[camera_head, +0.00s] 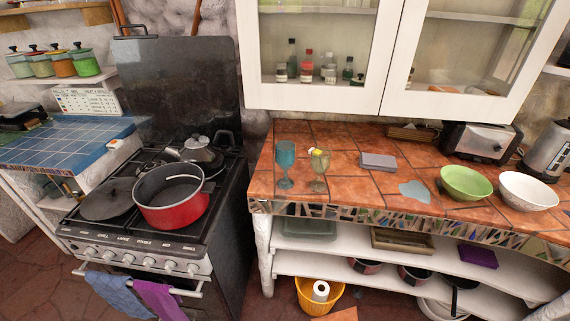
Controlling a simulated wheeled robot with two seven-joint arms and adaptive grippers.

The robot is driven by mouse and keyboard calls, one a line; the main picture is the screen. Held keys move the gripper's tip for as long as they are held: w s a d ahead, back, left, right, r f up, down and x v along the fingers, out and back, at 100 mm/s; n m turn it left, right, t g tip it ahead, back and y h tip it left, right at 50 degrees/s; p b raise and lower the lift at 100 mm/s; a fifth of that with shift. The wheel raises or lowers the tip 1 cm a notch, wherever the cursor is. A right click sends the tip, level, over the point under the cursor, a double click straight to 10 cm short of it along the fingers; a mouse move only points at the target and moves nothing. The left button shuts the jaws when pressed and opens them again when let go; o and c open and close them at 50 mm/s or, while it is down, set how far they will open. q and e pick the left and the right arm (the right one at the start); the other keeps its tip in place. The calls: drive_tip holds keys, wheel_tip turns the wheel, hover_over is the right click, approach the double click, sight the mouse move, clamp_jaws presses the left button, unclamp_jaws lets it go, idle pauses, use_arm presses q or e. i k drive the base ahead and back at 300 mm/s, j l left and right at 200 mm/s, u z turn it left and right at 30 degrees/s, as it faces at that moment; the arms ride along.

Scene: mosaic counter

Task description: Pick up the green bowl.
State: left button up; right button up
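The green bowl (465,184) sits upright on the orange tiled counter (345,191), toward its right part and near the front edge. It looks empty. A white bowl (528,191) stands just to its right, close beside it. Neither of my grippers shows in the head view, so nothing is seen touching the green bowl.
A toaster (480,142) and a kettle (546,152) stand behind the bowls. A grey-blue flat patch (414,192) lies left of the green bowl. Two goblets, one blue (285,164), stand farther left. White cabinets (318,97) hang above. A stove with a red pot (171,202) is at left.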

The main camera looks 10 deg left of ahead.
sight(462, 183)
drive_tip(key=z, duration=1.25)
